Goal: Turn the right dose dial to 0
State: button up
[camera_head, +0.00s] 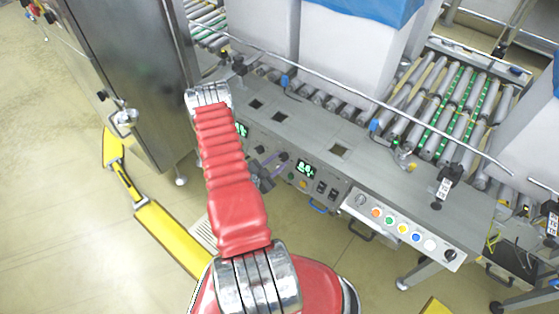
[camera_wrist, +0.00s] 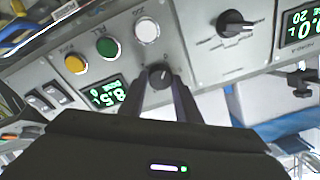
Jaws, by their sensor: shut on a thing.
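The right dose dial (camera_wrist: 161,76) is a small dark round knob with a pale pointer mark, on a grey panel that appears turned over in the wrist view. My gripper (camera_wrist: 164,84) has its two dark fingers closed on either side of it, and the fingers hide its sides. The green display (camera_wrist: 105,93) beside it appears to read 8.5, upside down; a finger covers part of its edge. In the head view this right display (camera_head: 306,170) is lit but too small to read surely. My gripper (camera_head: 262,177) is at the panel, partly hidden by my red arm.
Yellow (camera_wrist: 75,64), green (camera_wrist: 108,48) and white (camera_wrist: 147,31) buttons sit near the held dial. A larger black knob (camera_wrist: 236,23) and another display (camera_wrist: 299,27) are to the right. Rocker switches (camera_wrist: 44,101) are at left. The button box (camera_head: 402,229) projects from the machine front.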

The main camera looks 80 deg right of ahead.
jog(key=shift+s+a+f+n, duration=0.2)
jog(key=shift+f+n, duration=0.05)
jog(key=shift+n, duration=0.45)
jog(key=o, duration=1.1)
jog(key=shift+d+r, duration=0.1)
jog(key=shift+c, duration=0.2)
jog(key=shift+w, duration=0.1)
jog(key=shift+w+r, duration=0.1)
